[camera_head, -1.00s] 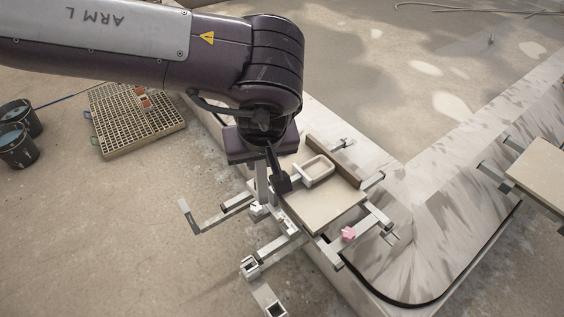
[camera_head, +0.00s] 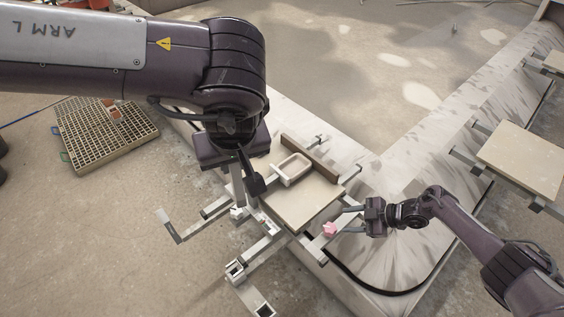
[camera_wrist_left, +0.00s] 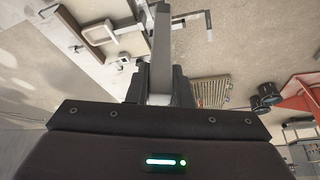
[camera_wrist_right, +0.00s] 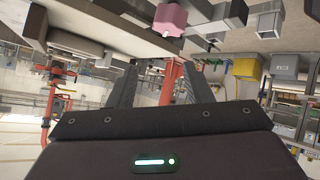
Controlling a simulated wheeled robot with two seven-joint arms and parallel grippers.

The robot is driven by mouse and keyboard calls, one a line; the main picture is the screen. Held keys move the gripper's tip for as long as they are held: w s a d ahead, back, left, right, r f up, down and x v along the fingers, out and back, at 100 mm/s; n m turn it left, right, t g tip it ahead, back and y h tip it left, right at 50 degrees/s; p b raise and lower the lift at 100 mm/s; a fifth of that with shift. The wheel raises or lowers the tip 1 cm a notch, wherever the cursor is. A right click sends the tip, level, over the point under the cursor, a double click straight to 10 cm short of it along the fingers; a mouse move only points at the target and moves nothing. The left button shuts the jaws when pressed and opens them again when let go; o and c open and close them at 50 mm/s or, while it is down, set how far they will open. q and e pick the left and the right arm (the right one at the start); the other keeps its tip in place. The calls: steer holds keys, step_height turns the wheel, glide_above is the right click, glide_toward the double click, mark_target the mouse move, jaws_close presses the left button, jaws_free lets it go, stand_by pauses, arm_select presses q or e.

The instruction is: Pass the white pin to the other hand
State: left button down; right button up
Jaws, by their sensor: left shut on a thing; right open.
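The white pin shows as a pale, straight bar (camera_wrist_left: 161,50) between the fingers of my left gripper (camera_wrist_left: 159,85) in the left wrist view. In the head view my left gripper (camera_head: 246,186) points down beside the left edge of the board, shut on the pin (camera_head: 237,186), which hangs roughly upright. Its lower end is hard to separate from the pale frame bars. My right gripper (camera_head: 343,219) is open and empty at the board's right side, fingers pointing left, close to a pink knob (camera_head: 330,229). The knob (camera_wrist_right: 170,18) lies beyond its fingers in the right wrist view.
A pale board (camera_head: 314,201) carries a shallow cream dish (camera_head: 290,169), with a brown strip (camera_head: 308,159) behind it. Metal frame bars (camera_head: 190,225) stick out at the lower left. A second board (camera_head: 522,160) stands at right. A tan grate (camera_head: 105,140) lies on the floor.

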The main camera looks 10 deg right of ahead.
steer(key=w+a+r+n+g+y, duration=0.25)
steer(key=a+r+y, duration=0.25)
steer(key=a+r, duration=1)
steer(key=n+g+y, duration=0.2)
steer(key=g+y, duration=0.1)
steer(key=g, duration=0.4)
glide_toward(237, 182)
steer(key=a, duration=0.1)
steer(key=x, duration=1.1)
steer(key=shift+w+a+f, duration=0.15)
steer(key=shift+w+a, duration=0.2)
steer(key=shift+m, duration=0.25)
jaws_close()
arm_select(q)
steer(key=c, duration=1.2)
jaws_free()
